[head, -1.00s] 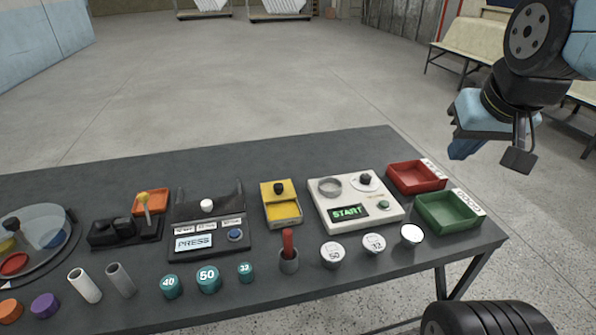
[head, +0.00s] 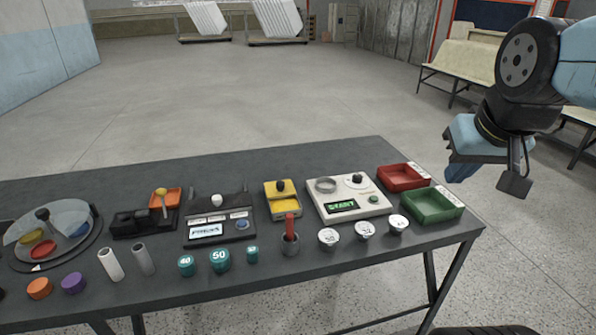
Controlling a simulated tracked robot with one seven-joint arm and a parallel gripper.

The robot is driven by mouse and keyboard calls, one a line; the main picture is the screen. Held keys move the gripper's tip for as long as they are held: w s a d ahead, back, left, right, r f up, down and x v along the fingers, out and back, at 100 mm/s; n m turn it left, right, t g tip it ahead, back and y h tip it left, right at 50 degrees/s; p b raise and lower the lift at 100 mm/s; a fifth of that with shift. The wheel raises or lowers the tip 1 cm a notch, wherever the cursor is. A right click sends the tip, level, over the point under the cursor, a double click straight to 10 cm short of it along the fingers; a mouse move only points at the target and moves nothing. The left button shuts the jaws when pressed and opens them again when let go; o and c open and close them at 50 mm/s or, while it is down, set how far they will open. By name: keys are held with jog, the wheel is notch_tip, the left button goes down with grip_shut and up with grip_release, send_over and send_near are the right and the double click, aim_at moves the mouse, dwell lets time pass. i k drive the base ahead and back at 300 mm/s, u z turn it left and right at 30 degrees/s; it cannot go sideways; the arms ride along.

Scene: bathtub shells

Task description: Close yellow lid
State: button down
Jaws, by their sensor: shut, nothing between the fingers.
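A yellow box (head: 285,208) stands near the middle of the table. Its yellow lid (head: 281,187) carries a black knob and covers the back part; the front part looks uncovered. The lid's exact angle is too small to tell. My gripper (head: 461,168) hangs in the air at the upper right, beyond the table's right end and well apart from the box. It points down, is shut and holds nothing.
A white START panel (head: 350,205) stands right of the box, a dark PRESS panel (head: 216,218) left. A cup with a red-handled item (head: 290,240) is in front. Red (head: 402,178) and green (head: 432,205) trays stand at the right end. The table's back strip is clear.

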aim_at(281, 188)
jog(key=u, duration=0.2)
jog(key=i, duration=0.9)
jog(key=z, duration=0.1)
